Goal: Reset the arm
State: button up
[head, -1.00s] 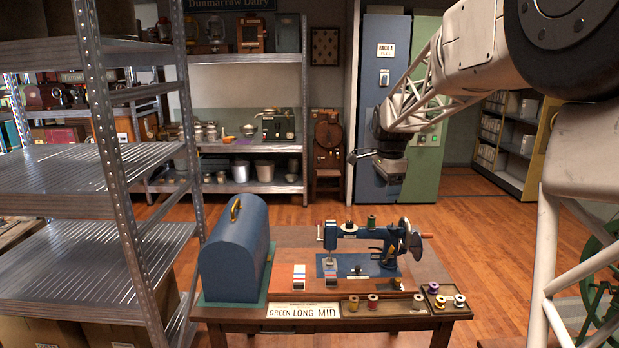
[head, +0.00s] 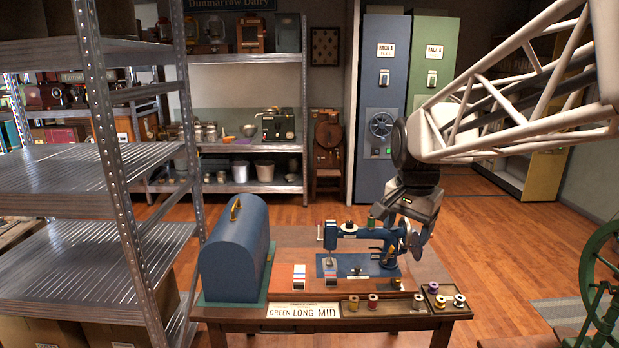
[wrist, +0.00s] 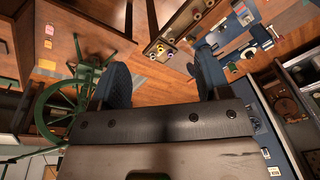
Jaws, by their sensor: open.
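My gripper (head: 397,230) hangs at the end of my arm in the head view, pointing down at the right end of the blue sewing machine (head: 360,240). It overlaps the machine's right end in that view, and I cannot tell whether they touch. In the wrist view my gripper (wrist: 163,82) shows two blue-padded fingers set wide apart with nothing between them. The machine stands upright on a wooden table (head: 240,312).
A blue domed case (head: 232,255) stands left of the machine. Spool trays (head: 388,308) and a lettered plate (head: 303,311) lie at the table's front. A metal shelf (head: 110,170) is at left, a green wheel (head: 598,280) at right. Floor behind the table is clear.

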jog(key=s+f+n, duration=0.4)
jog(key=s, duration=0.8)
jog(key=s+f+n, duration=0.4)
jog(key=s+f, duration=0.1)
jog(key=s, duration=0.7)
jog(key=shift+s+a+t, duration=0.15)
jog(key=shift+a+t, duration=0.25)
jog(key=shift+a, duration=0.05)
